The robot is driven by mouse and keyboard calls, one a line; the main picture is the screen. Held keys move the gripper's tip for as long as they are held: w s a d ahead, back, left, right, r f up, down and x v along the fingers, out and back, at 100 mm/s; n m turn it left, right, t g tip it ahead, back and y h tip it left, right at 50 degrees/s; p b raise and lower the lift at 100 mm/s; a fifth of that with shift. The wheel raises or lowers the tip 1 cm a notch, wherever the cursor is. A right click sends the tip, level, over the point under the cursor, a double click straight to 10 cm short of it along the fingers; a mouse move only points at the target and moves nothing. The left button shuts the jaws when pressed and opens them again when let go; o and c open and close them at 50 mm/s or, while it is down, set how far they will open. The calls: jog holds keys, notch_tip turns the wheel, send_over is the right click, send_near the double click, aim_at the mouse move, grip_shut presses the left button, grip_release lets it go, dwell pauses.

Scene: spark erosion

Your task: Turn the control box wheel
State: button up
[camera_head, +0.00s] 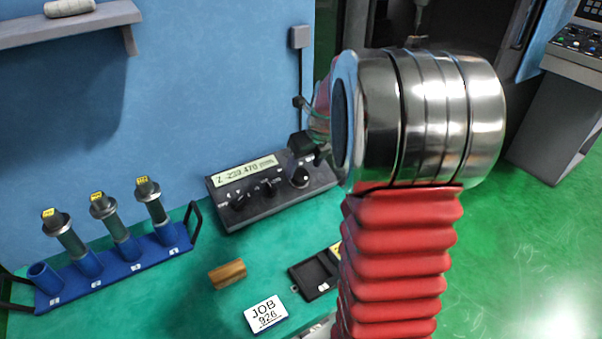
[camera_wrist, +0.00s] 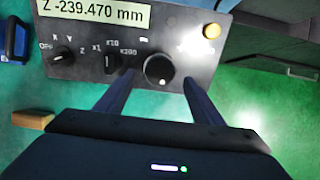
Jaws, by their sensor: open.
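The dark grey control box (camera_head: 272,203) lies on the green bench against the blue wall. It also shows in the wrist view (camera_wrist: 126,38), its display (camera_wrist: 95,14) reading Z -239.470 mm. The wheel is a round black knob (camera_wrist: 158,69) with a pale mark near its lower edge, right of two smaller selector knobs. In the head view the wheel (camera_head: 300,178) is at the box's right part. My gripper (camera_wrist: 159,83) is open, its two fingers reaching toward either side of the wheel. I cannot tell whether they touch it.
A blue rack (camera_head: 110,268) with several holders stands at left. A wooden block (camera_head: 228,274), a JOB 926 card (camera_head: 265,314) and a black open case (camera_head: 314,275) lie in front of the box.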

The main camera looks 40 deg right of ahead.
aim_at(300, 174)
jog(key=shift+x, duration=2.25)
jog(key=shift+c, duration=0.6)
jog(key=c, duration=0.9)
